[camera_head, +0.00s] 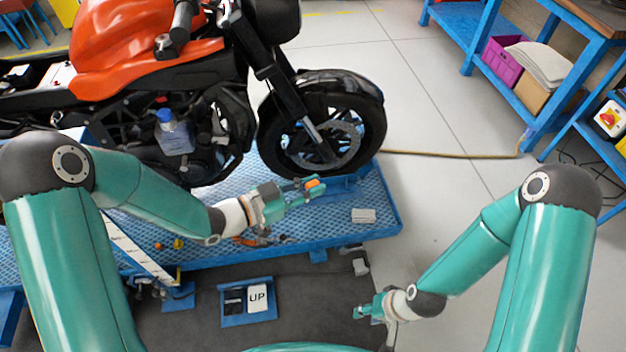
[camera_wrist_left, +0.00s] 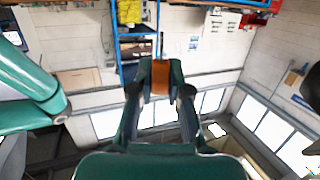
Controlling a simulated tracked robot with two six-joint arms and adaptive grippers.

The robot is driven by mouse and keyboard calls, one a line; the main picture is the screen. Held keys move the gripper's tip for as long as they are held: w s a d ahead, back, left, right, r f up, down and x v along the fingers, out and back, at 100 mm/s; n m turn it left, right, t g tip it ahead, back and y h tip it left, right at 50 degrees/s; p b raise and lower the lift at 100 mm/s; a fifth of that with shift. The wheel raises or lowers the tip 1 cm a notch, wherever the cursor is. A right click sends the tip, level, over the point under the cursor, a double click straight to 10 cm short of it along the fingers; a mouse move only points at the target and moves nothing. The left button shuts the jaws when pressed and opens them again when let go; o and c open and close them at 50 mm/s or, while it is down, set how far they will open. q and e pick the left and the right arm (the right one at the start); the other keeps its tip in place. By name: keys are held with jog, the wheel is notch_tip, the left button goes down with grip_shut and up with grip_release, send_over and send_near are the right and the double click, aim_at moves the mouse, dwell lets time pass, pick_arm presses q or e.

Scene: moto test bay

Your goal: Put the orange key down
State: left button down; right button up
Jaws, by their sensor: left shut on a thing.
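The orange key (camera_head: 315,184) is between the fingers of my left gripper (camera_head: 308,188), which is shut on it. In the left wrist view the key (camera_wrist_left: 161,80) shows as an orange block with a thin dark shaft, held between the fingertips. My left gripper is over the blue lift platform (camera_head: 385,222), in front of the motorcycle's front wheel; its exact height above the platform is hard to tell. My right gripper (camera_head: 366,311) is low at the front, right of the UP panel, too small to tell whether it is open or shut.
An orange motorcycle (camera_head: 150,50) stands on the platform, its front wheel (camera_head: 322,130) close behind my left gripper. A blue-capped bottle (camera_head: 174,136) is by the engine. A pale folded cloth (camera_head: 363,215) and small loose items (camera_head: 262,240) lie on the platform. A blue UP panel (camera_head: 248,300) is in front.

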pick_arm(q)
jog(key=f+m+g+h, duration=0.1)
jog(key=m+g, duration=0.1)
jog(key=a+f+m+g, duration=0.1)
jog(key=m+g, duration=0.1)
jog(key=g, duration=0.1)
jog(key=s+f+m+g+h, duration=0.1)
jog(key=g, duration=0.1)
jog(key=shift+a+f+m+g+h, duration=0.2)
jog(key=shift+m+g+h, duration=0.1)
jog(key=shift+m, duration=0.1)
